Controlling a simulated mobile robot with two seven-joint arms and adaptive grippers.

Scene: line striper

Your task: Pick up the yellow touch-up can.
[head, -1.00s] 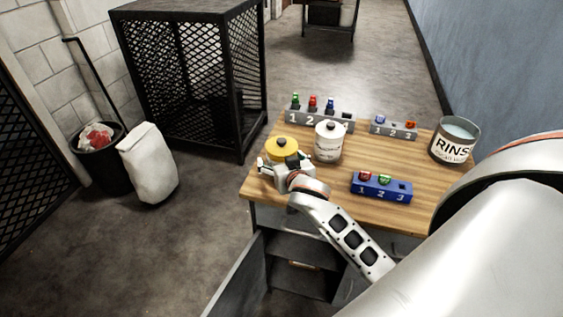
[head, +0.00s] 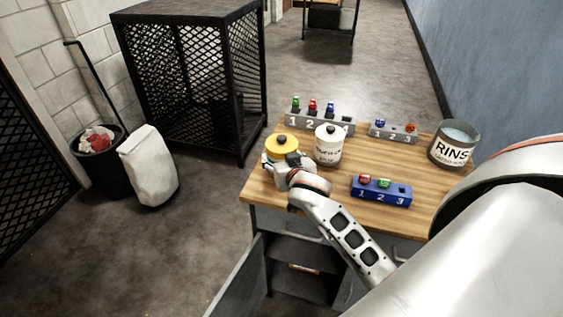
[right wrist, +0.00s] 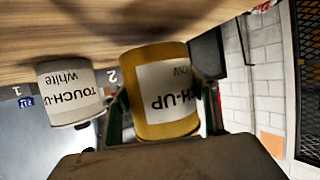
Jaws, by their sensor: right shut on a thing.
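The yellow touch-up can (head: 282,143), with a dark knob on its lid, is at the left edge of the wooden table. My right gripper (head: 287,163) is shut around its side, and hides its lower front in the head view. In the right wrist view the yellow can (right wrist: 163,95) with a white label sits between the two fingers (right wrist: 163,112). I cannot tell whether its base touches the table. The white touch-up can (head: 328,147) stands just right of it, apart from the gripper. My left gripper is not in view.
On the table (head: 325,185) are a blue numbered rack (head: 381,191), two grey numbered racks (head: 318,122) (head: 393,132) and a rinse bucket (head: 453,145). A cabinet door (head: 238,280) hangs open below. A mesh cage (head: 190,80) stands behind left.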

